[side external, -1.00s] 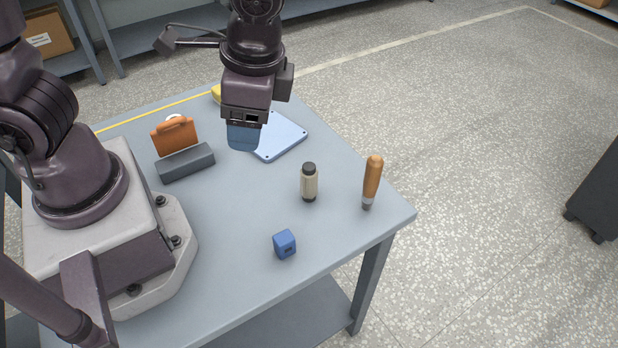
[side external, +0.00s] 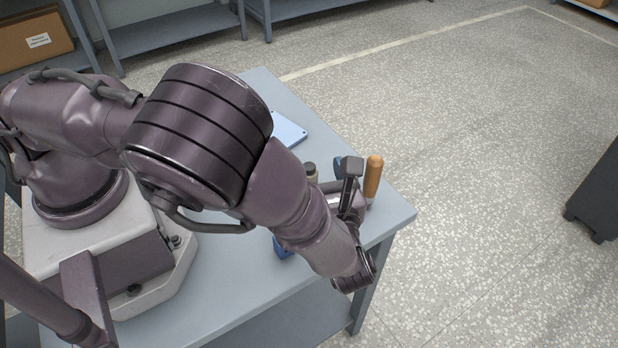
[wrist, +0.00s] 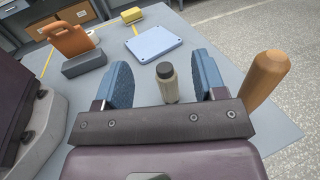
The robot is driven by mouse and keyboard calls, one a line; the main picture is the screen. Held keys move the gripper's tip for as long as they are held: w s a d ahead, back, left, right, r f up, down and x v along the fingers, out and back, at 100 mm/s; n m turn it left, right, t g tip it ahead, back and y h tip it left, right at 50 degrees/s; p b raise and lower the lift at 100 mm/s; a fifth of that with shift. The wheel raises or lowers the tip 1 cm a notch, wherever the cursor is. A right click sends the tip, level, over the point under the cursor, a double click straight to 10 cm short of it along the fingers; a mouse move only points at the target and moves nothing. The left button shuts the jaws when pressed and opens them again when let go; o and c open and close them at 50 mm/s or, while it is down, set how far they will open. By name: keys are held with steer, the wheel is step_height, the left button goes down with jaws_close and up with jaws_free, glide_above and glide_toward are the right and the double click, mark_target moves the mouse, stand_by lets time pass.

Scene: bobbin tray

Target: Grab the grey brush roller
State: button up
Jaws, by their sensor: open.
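The grey brush roller appears to be the upright beige-grey cylinder with a dark cap (wrist: 167,86) in the wrist view. It stands on the table. In the side view only the top of this roller (side external: 311,172) shows; my arm hides the rest. My gripper (wrist: 162,66) is open, with its two blue fingers apart. In the wrist view the roller shows in the gap between the fingers, touching neither; I cannot tell how far beyond them it stands. In the side view my arm hides most of the gripper.
An orange-handled tool (wrist: 262,80) stands upright close to the right finger. A light blue plate (wrist: 153,42) lies behind the roller. A dark grey block (wrist: 84,63), an orange handled item (wrist: 69,39) and a yellow item (wrist: 131,15) are farther left. A blue cube (side external: 280,250) is partly hidden by my arm.

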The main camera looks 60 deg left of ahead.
mark_target(307, 170)
step_height(307, 170, down, 7)
steer(key=shift+r, duration=0.1)
steer(key=x, duration=0.7)
steer(key=shift+a, duration=0.3)
steer(key=c, duration=1)
